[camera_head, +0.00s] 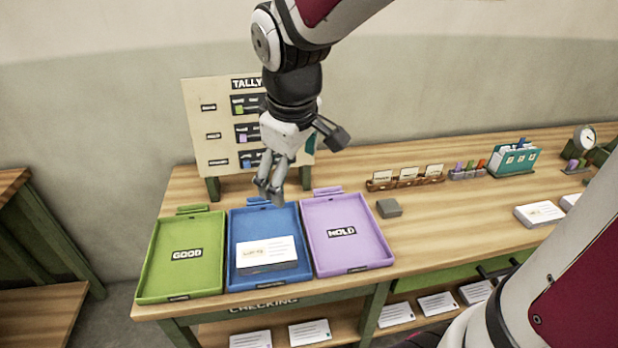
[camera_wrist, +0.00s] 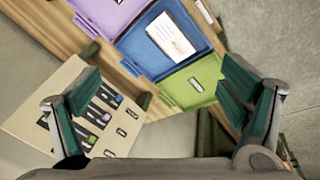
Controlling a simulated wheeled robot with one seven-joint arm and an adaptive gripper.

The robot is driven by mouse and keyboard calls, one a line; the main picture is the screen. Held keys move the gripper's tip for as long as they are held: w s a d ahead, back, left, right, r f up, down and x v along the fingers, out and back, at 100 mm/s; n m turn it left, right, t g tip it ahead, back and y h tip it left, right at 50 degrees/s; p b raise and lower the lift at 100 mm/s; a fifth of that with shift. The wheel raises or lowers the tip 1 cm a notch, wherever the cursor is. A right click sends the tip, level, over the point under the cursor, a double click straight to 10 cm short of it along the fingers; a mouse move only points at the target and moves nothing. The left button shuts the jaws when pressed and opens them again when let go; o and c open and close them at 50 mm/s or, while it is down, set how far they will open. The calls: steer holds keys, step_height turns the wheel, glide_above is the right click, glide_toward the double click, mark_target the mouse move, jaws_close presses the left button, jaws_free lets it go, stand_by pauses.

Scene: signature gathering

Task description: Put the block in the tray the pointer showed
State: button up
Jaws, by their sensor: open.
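A small grey block (camera_head: 389,208) lies on the table just right of the purple tray. The green tray marked GOOD (camera_head: 160,270), the blue tray (camera_head: 285,216) and the purple tray marked HOLD (camera_head: 365,225) stand side by side. A white paper stack (camera_head: 266,254) lies in the blue tray and hides its label. My gripper (camera_head: 268,193) hangs above the back of the blue tray, left of the grey block. In the wrist view my gripper (camera_wrist: 160,82) is open and empty, with the trays beyond it. I see no pointer.
A TALLY board (camera_head: 212,133) stands upright behind the trays, close to my gripper. Card holders (camera_head: 405,180), a teal file box (camera_head: 514,158) and a white paper stack (camera_head: 538,213) stand farther right. Bare tabletop surrounds the grey block's right side.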

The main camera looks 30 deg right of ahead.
steer(key=s+r+m+t, duration=0.1)
steer(key=s+r+m, duration=0.1)
steer(key=s, duration=0.5)
steer(key=s+a+r+m+t+y, duration=0.1)
steer(key=s+r+m, duration=0.2)
steer(key=s, duration=0.3)
steer(key=shift+s+a+r+m, duration=0.3)
steer(key=shift+s+r+m, duration=0.1)
steer(key=shift+m, duration=0.1)
